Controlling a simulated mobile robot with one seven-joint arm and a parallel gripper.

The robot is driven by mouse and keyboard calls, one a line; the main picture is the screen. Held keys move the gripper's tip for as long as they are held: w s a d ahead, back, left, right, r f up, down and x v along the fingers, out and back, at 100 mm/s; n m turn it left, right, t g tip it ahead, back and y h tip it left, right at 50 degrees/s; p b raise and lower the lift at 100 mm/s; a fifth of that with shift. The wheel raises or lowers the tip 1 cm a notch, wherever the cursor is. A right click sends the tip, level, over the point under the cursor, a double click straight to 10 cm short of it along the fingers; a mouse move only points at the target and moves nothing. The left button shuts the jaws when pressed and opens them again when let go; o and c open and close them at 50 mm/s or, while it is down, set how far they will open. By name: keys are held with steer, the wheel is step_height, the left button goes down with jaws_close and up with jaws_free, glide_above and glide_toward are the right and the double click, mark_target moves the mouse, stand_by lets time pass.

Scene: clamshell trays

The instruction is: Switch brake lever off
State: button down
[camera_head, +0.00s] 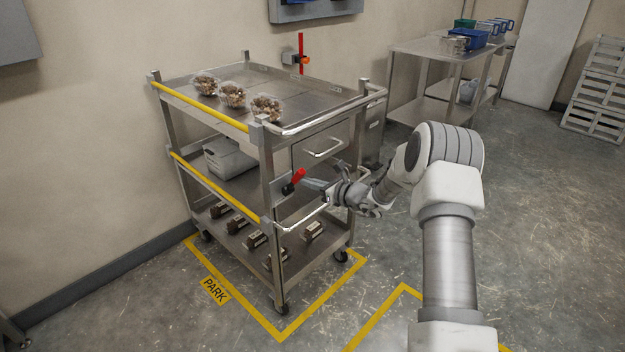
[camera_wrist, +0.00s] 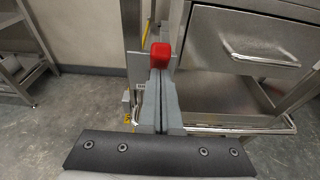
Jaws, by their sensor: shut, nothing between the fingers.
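The brake lever (camera_head: 297,177) has a red handle and a black base and sits on the near right post of the steel cart. It slants up to the right. In the wrist view the red end of the lever (camera_wrist: 161,54) shows just beyond the fingertips. My gripper (camera_head: 308,183) comes from the right, its fingers shut and empty, with the tips close beside the lever. In the wrist view my gripper (camera_wrist: 159,72) points straight at the red end. I cannot tell whether the tips touch it. The lever's base is hidden there.
The cart (camera_head: 307,94) stands within a yellow floor outline marked PARK. Clear clamshells (camera_head: 233,95) sit on its top, a grey bin (camera_head: 228,158) on the middle shelf and several brown boxes below. A drawer handle (camera_wrist: 258,55) and push bars are close to my gripper. Open floor lies right.

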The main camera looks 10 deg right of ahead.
mark_target(304, 172)
steer(key=r+g+p, duration=0.1)
steer(key=p, duration=0.1)
steer(key=w+a+r+h+p, duration=0.1)
steer(key=r+p, duration=0.1)
steer(key=shift+w+g+p, duration=0.2)
steer(key=shift+g+p, duration=0.15)
steer(key=shift+g, duration=0.05)
steer(key=w+a+g+h+p, duration=0.1)
steer(key=p, duration=0.2)
steer(key=shift+w+r, duration=0.15)
steer(key=shift+w+a+r+p, duration=0.25)
steer(key=shift+w+a, duration=0.1)
steer(key=shift+w, duration=0.15)
steer(key=shift+w+a+r+p, duration=0.1)
steer(key=shift+w+a+p, duration=0.2)
steer(key=shift+w, duration=0.15)
steer(key=shift+w+a, duration=0.1)
